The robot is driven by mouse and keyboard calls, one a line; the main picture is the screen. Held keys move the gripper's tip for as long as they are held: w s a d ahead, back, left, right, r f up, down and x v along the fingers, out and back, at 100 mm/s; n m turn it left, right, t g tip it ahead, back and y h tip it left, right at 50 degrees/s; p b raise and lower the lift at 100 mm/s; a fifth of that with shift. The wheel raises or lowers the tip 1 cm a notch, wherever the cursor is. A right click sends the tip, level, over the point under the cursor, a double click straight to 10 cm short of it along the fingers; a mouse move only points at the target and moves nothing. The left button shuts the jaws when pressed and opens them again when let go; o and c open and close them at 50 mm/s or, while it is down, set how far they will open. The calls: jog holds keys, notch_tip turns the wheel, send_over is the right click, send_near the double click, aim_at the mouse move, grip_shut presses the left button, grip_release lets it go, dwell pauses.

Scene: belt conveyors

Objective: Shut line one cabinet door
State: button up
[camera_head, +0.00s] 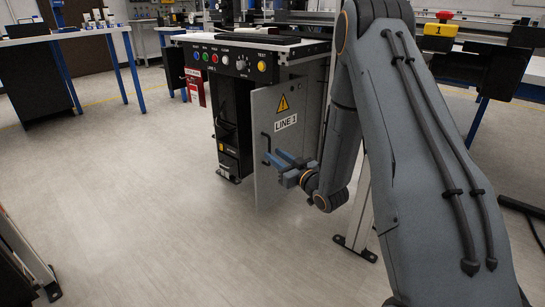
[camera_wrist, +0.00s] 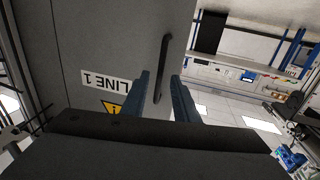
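The line one cabinet door (camera_head: 284,100) is a grey panel with a yellow warning triangle and a "LINE 1" label. It stands open, swung out from the cabinet (camera_head: 217,107), whose dark inside shows to its left. A dark bar handle (camera_head: 266,143) is near the door's free edge. My gripper (camera_head: 271,157) is at the door face by the handle, its blue fingers apart. In the wrist view the door (camera_wrist: 100,40) fills the left, upside down. The handle (camera_wrist: 164,62) runs between the open fingers (camera_wrist: 160,76) in the picture; I cannot tell whether they touch it.
A control panel with coloured buttons (camera_head: 239,61) tops the cabinet. A metal stand foot (camera_head: 354,248) is on the floor right of the door. The floor (camera_head: 150,190) left of the door is clear. A blue-legged table (camera_head: 75,33) stands at the far left.

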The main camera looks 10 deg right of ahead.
jog(key=shift+x, duration=1.1)
grip_shut()
dwell(0.7)
